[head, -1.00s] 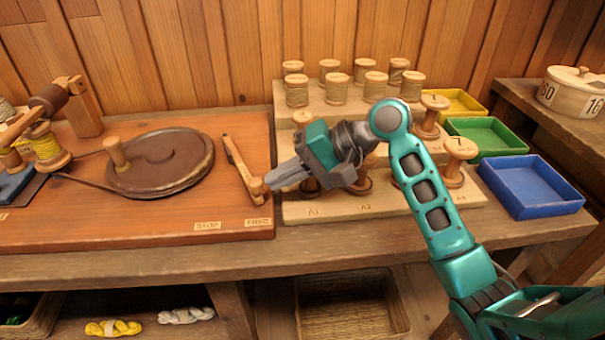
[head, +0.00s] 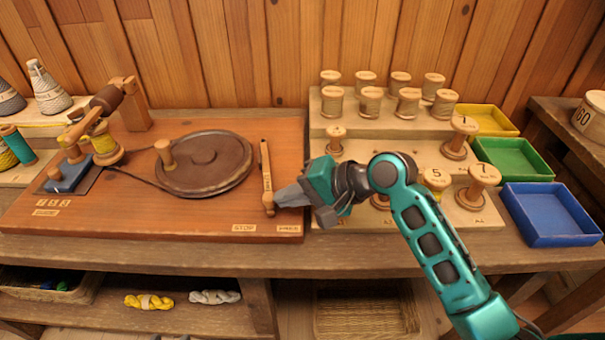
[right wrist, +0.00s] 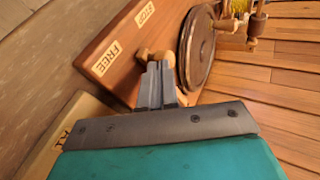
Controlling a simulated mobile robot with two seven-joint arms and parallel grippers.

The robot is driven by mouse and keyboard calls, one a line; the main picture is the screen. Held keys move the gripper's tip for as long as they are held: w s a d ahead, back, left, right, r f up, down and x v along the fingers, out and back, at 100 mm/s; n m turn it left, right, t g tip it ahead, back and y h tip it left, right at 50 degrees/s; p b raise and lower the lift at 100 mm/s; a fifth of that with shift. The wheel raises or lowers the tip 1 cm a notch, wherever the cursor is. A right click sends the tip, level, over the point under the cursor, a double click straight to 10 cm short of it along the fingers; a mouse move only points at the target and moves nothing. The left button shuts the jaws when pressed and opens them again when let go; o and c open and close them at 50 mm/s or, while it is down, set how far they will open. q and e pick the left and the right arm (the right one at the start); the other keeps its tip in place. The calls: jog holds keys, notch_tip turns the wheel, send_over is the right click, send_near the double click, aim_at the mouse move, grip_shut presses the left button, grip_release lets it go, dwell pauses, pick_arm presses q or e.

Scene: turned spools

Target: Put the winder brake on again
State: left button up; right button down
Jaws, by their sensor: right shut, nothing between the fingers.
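The winder brake is a wooden lever (head: 266,172) with a round knob at its near end, on the red-brown winder board (head: 200,215). The knob stands between the STOP label (head: 243,228) and the FREE label (head: 287,229). My right gripper (head: 278,198) is shut and empty, its fingertips at the right side of the knob, seemingly against it. In the right wrist view the fingertips (right wrist: 155,68) meet the lever's knob (right wrist: 163,57); exact contact is hard to tell. The dark winder wheel (head: 205,165) lies left of the lever. My left gripper is not in view.
A stepped rack (head: 345,211) of wooden spools stands right of the board, partly behind my right arm. Yellow (head: 490,119), green (head: 510,158) and blue (head: 548,214) trays lie farther right. A spool and winder post (head: 130,100) stand at the board's left.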

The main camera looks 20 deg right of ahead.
jog(key=shift+s+a+r+p, duration=0.1)
jog(key=shift+a+r+p, duration=0.3)
jog(key=shift+a+p, duration=0.2)
jog(key=a+p, duration=0.2)
jog(key=shift+a+f+m+t+p, duration=0.1)
jog(key=shift+a+m+t+p, duration=0.2)
jog(key=shift+a+m+p, duration=0.1)
jog(key=shift+a+f, duration=0.1)
jog(key=shift+a, duration=0.15)
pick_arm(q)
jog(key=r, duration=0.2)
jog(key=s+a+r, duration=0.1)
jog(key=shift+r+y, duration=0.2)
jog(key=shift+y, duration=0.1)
pick_arm(e)
jog(key=shift+a+f, duration=0.15)
jog(key=shift+a, duration=0.05)
